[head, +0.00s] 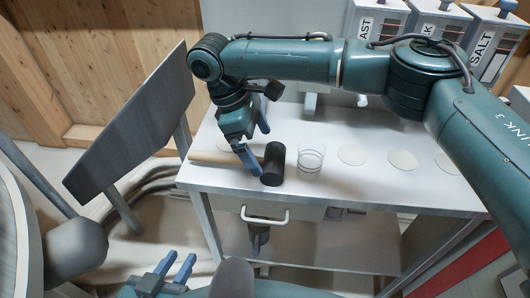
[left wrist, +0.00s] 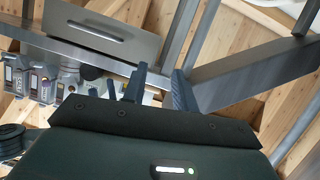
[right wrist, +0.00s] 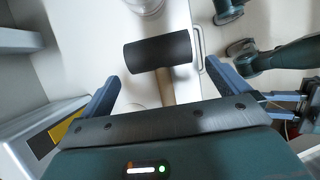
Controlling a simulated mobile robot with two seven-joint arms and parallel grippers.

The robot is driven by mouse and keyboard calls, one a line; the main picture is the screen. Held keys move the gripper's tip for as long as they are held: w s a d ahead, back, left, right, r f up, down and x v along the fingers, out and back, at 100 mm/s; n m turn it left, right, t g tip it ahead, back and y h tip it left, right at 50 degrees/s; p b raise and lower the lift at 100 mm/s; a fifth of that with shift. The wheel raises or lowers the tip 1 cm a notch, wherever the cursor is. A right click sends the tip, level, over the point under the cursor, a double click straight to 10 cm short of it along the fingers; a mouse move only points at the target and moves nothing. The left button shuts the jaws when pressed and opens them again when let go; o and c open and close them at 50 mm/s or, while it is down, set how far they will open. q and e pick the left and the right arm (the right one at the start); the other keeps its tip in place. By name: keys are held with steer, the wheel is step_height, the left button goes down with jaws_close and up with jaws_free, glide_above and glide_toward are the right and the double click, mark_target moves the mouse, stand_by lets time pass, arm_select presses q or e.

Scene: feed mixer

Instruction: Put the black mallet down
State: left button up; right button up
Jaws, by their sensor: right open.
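The black mallet (head: 273,165) lies on the white table near its front left part. Its black head points right and its pale wooden handle (head: 212,157) runs left, to the table's left edge. My right gripper (head: 259,150) is open over the handle, close to the head. In the right wrist view the black head (right wrist: 158,52) lies beyond the fingertips, and the handle runs back between the spread fingers, with gaps on both sides. My left gripper (head: 181,258) is open and empty, low in front of the table, away from the mallet.
A clear cup (head: 311,158) stands just right of the mallet head. Pale round discs or marks (head: 402,159) lie further right on the table (head: 330,185). Labelled dispensers (head: 490,45) stand at the back right. A grey panel (head: 130,125) rises left of the table.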

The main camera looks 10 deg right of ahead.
arm_select(q)
steer(key=shift+w+d+f+p, duration=0.15)
steer(key=shift+d+f+p, duration=0.1)
steer(key=shift+f+p, duration=0.1)
arm_select(e)
steer(key=v, duration=0.7)
steer(key=shift+r, duration=0.25)
arm_select(q)
steer(key=shift+r, duration=0.1)
arm_select(e)
steer(key=shift+a, duration=0.1)
